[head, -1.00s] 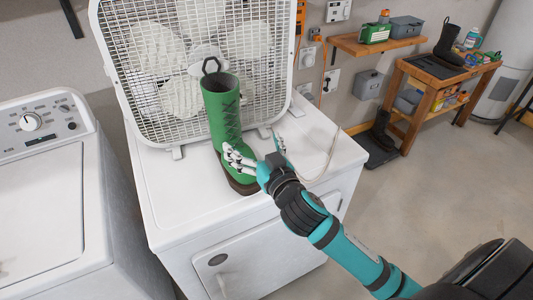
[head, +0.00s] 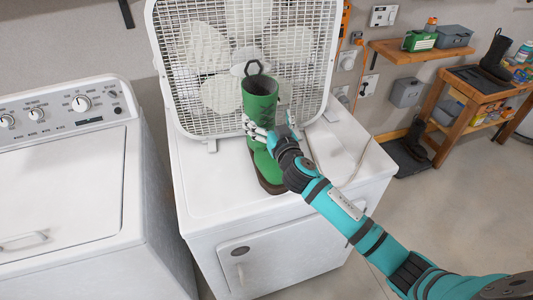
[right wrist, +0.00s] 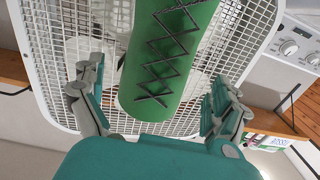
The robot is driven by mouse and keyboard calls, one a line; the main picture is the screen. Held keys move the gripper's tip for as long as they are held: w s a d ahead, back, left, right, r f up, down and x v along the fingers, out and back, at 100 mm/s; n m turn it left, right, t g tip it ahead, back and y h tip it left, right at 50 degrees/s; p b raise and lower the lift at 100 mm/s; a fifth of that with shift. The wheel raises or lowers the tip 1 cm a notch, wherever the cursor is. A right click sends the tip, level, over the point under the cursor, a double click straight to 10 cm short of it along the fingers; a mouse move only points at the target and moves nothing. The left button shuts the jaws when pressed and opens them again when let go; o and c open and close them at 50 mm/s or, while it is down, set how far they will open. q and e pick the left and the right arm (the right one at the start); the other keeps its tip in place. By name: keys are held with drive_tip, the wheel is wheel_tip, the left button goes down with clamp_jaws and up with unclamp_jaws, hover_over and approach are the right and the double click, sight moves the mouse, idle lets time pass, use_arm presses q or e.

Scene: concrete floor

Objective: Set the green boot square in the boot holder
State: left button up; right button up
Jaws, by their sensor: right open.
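The green boot (head: 261,105) stands upright on the white dryer top, in front of the box fan, with dark laces, a brown sole and a pull loop at its top. My right gripper (head: 268,128) is open at the lower shaft, its fingers on either side. In the right wrist view the boot's laced shaft (right wrist: 170,60) lies between the open fingers (right wrist: 158,105), with gaps visible on both sides. A black tray (head: 478,79) lies on the wooden bench beside a black boot; I cannot tell if it is the boot holder. My left gripper is out of view.
The white box fan (head: 315,60) stands close behind the boot. A white washer (head: 60,190) is at left. A wooden shelf (head: 420,50) hangs at right. Another black boot (head: 416,140) stands on a floor mat. The concrete floor between is clear.

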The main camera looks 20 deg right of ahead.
drive_tip(key=w+p, duration=0.1)
drive_tip(key=w, duration=0.3)
drive_tip(key=shift+w+f, duration=0.2)
drive_tip(key=shift+s, duration=0.1)
drive_tip(key=c, duration=1.3)
drive_tip(key=shift+r, duration=0.15)
drive_tip(key=shift+c, duration=1)
drive_tip(key=shift+r, duration=0.1)
